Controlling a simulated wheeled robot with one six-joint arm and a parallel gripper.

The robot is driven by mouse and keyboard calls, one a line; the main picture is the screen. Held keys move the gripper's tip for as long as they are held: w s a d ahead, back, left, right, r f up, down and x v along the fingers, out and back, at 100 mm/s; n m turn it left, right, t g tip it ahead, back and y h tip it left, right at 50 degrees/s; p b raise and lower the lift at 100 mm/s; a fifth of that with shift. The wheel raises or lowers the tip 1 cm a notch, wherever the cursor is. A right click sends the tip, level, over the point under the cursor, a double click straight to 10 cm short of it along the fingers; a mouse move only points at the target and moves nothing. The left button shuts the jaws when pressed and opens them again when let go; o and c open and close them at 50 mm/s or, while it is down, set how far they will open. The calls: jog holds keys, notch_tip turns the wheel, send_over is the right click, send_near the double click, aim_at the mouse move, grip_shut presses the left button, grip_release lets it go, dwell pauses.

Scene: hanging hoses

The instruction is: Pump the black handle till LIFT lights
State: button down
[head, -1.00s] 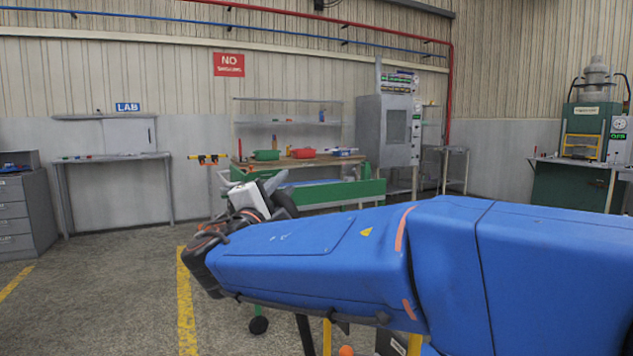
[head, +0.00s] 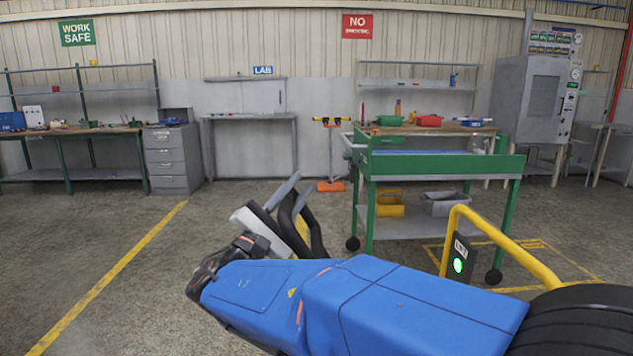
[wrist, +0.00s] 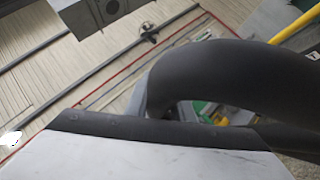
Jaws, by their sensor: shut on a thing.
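My gripper (head: 291,195) is at the end of my blue arm, left of centre in the head view, with its grey fingers pointing up. It is shut on the black handle (head: 316,228), a thick curved black bar. In the wrist view the handle (wrist: 215,72) arches across the right half, close in front of the gripper, and hides most of the fingers. A dark panel with a small label and a round green lamp (head: 458,265) stands to the right, on a yellow frame. The lamp glows bright green. The handle's lower end is hidden behind my arm.
A yellow tube rail (head: 515,245) rises at the right beside a black tyre (head: 575,322). A green cart (head: 440,165) with a yellow bin stands behind the gripper. Workbenches line the back wall. The floor at the left is open.

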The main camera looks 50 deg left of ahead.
jog(key=shift+s+a+f, duration=0.2)
jog(key=shift+f, duration=0.05)
jog(key=c, duration=1.5)
grip_release()
jog(key=shift+c, duration=0.2)
jog(key=v, duration=1.7)
jog(key=shift+s, duration=0.15)
jog(key=shift+f, duration=0.1)
